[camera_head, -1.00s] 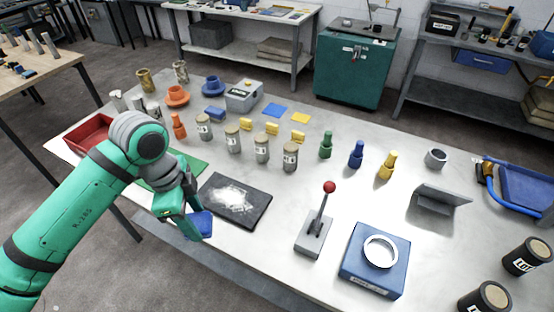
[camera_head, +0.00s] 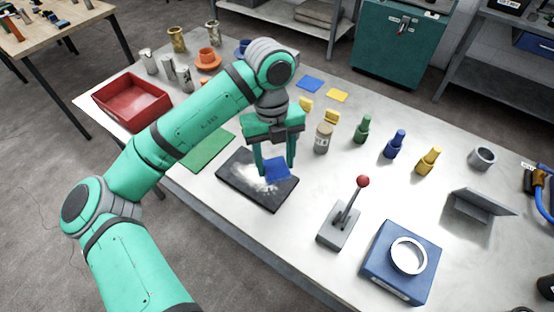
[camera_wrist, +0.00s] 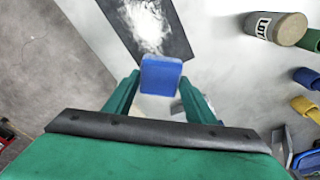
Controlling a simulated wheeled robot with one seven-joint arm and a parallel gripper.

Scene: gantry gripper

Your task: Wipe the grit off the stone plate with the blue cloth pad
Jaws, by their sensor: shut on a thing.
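The dark stone plate (camera_head: 234,181) lies on the table with white grit (camera_head: 253,180) spread over its middle. The grit and the plate (camera_wrist: 178,36) also show at the top of the wrist view. My gripper (camera_head: 276,172) points down at the plate and is shut on the blue cloth pad (camera_head: 278,169). In the wrist view the pad (camera_wrist: 160,74) sits between my fingertips, near the plate's edge. In the head view the pad overlaps the plate's right part. I cannot tell whether it touches the plate.
A green mat (camera_head: 208,149) and a red tray (camera_head: 130,99) lie to the left. A red-knobbed lever (camera_head: 345,216) and a blue block with a ring (camera_head: 400,262) stand to the right. Bottles and a jar (camera_head: 323,139) stand behind. The table's front edge is close.

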